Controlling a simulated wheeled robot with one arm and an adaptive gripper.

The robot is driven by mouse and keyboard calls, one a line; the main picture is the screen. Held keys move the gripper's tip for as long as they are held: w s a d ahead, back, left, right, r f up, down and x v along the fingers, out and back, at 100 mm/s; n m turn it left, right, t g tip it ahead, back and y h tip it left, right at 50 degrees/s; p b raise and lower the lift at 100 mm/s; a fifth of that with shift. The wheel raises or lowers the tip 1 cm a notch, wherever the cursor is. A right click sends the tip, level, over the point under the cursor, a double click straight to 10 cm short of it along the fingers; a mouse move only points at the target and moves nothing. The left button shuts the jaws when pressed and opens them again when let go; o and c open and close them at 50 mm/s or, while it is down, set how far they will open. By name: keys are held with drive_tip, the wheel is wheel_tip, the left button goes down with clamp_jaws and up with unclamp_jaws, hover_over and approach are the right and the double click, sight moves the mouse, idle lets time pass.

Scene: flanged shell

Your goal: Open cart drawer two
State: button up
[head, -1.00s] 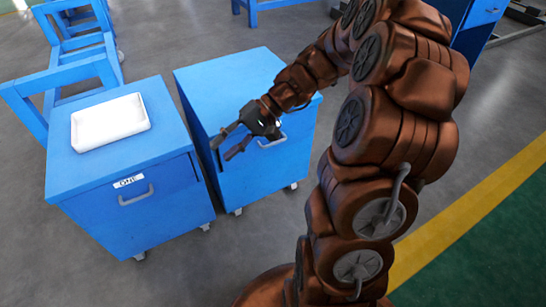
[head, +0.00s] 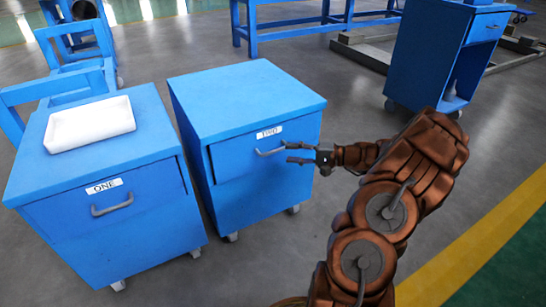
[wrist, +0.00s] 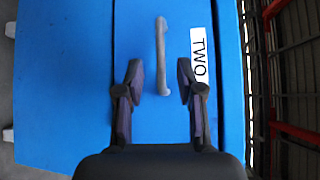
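Cart two is a blue cabinet (head: 250,95) on casters, with a white label reading TWO (head: 269,132) on its drawer front (head: 240,155). The drawer looks closed. Its grey bar handle (head: 270,152) sits below the label; in the wrist view the handle (wrist: 161,55) lies between and just ahead of the two fingers. My gripper (head: 289,153) is in front of the drawer, fingers pointing at the handle. In the wrist view my gripper (wrist: 160,82) is open, its fingertips apart on either side of the handle's near end. I cannot tell whether it touches the handle.
Cart one (head: 60,225), with label ONE (head: 104,187), stands close on the left with a white tray (head: 91,124) on top. Another blue cart (head: 425,60) stands at the back right. The floor in front of cart two is clear.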

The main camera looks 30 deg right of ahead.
sight(273, 152)
drive_tip(key=shift+b+x, duration=1)
drive_tip(key=shift+x, duration=2.45)
clamp_jaws()
